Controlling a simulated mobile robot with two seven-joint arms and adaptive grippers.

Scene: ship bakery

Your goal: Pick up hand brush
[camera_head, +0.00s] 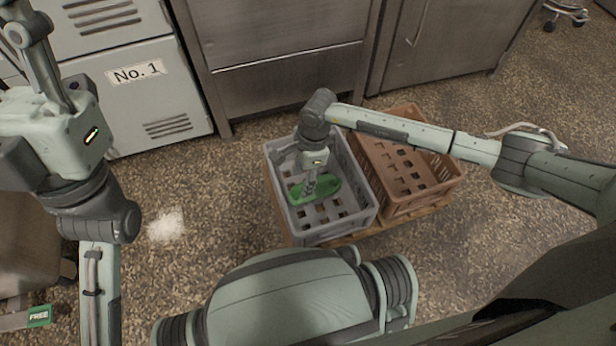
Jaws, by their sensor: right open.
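A green hand brush (327,191) lies inside the grey crate (357,221), on the floor of the crate toward its middle. My right gripper (309,190) reaches down into the grey crate from above, its fingers at the left part of the brush and partly covering it. It is open; whether the fingers touch the brush is too small to tell. My left arm comes in at the left side of the picture, but its gripper is out of the picture.
A brown crate (432,208) stands right beside the grey one, both on a low wooden pallet (392,226). A grey locker marked No. 1 (160,95) and metal cabinets (290,85) stand behind. A white powdery patch (165,226) lies on the speckled floor at left.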

